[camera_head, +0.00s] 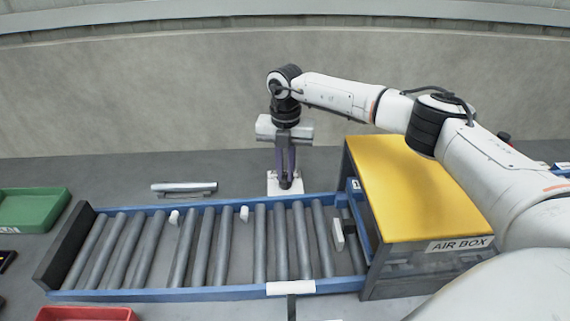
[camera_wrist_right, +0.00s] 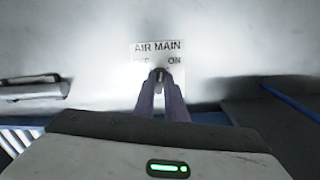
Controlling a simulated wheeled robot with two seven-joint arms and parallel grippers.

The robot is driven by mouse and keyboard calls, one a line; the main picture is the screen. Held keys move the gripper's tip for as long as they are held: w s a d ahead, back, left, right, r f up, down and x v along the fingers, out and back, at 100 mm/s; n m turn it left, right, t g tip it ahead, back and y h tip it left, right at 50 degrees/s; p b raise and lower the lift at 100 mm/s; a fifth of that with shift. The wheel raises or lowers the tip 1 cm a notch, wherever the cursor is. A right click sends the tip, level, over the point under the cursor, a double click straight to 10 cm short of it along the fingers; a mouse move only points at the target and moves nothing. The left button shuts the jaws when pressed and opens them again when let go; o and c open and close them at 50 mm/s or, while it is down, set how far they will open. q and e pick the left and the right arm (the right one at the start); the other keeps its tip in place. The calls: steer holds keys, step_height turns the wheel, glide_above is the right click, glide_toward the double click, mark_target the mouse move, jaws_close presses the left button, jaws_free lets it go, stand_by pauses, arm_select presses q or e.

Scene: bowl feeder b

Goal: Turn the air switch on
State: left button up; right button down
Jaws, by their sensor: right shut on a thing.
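The air switch (camera_wrist_right: 159,74) is a small dark lever on a white plate (camera_wrist_right: 150,48) marked "AIR MAIN", with "ON" on the right in the right wrist view. In the head view the plate (camera_head: 272,188) lies on the grey surface behind the roller conveyor. My right gripper (camera_head: 286,182) points down over the plate, its fingers shut on the switch lever. In the right wrist view my right gripper's fingertips (camera_wrist_right: 161,82) meet around the lever and partly hide it. The lever's exact tilt is hard to tell. My left gripper is not in view.
A roller conveyor (camera_head: 200,292) with blue rails lies in front of the plate. A yellow-topped box (camera_head: 410,190) labelled "AIR BOX" stands to the right. A metal bar handle (camera_head: 184,187) is on the left. Green (camera_head: 30,208) and red (camera_head: 85,314) bins sit at the far left.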

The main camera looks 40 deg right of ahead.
steer(key=m, duration=0.2)
steer(key=shift+d+r+m+p, duration=0.1)
steer(key=shift+m+p, duration=0.25)
steer(key=shift+m, duration=1.85)
steer(key=shift+d, duration=0.1)
steer(key=c, duration=1.8)
jaws_free()
step_height(320, 180, up, 10)
steer(key=b, duration=0.1)
